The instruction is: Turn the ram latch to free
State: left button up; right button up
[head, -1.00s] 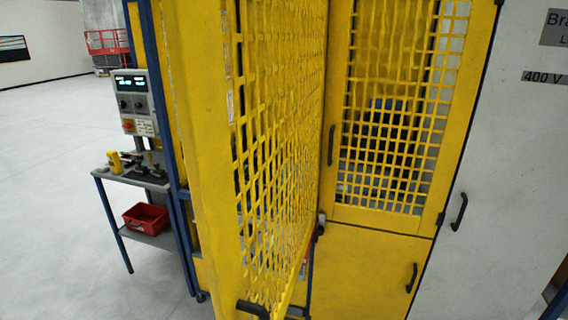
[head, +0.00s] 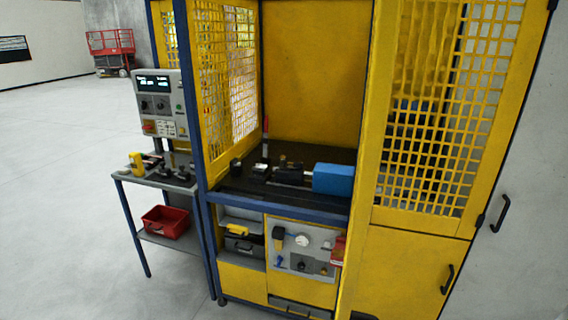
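Inside the yellow machine enclosure, a dark bed (head: 235,181) carries a blue cylinder block (head: 333,179) with a rod and dark clamp blocks (head: 262,171) to its left. I cannot make out which part is the ram latch; it is too small or hidden at this distance. Below the bed is a grey panel (head: 301,247) with a round gauge and small knobs. Neither of my grippers shows in the head view.
A control box (head: 158,103) with lit displays stands at the left above a small bench (head: 128,175) with a red bin (head: 166,221) on its lower shelf. A yellow mesh door (head: 425,130) stands right of the opening. Grey floor (head: 70,190) is clear at left.

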aim_at(297, 164)
jog(key=i+j, duration=0.15)
jog(key=j, duration=0.25)
jog(key=i+j, duration=0.15)
jog(key=j, duration=0.2)
jog(key=i+j, duration=0.2)
jog(key=j, duration=0.2)
jog(key=i+j, duration=0.15)
jog(key=j, duration=0.2)
jog(key=i+j, duration=0.15)
jog(key=j, duration=0.25)
jog(key=i+j, duration=0.15)
jog(key=j, duration=0.2)
jog(key=i+j, duration=0.2)
jog(key=j, duration=0.2)
jog(key=i+l, duration=0.15)
jog(key=i, duration=0.35)
jog(key=i+l, duration=0.2)
jog(key=i, duration=0.3)
jog(key=i+l, duration=0.15)
jog(key=i, duration=0.35)
jog(key=i+l+u, duration=0.1)
jog(key=i, duration=0.45)
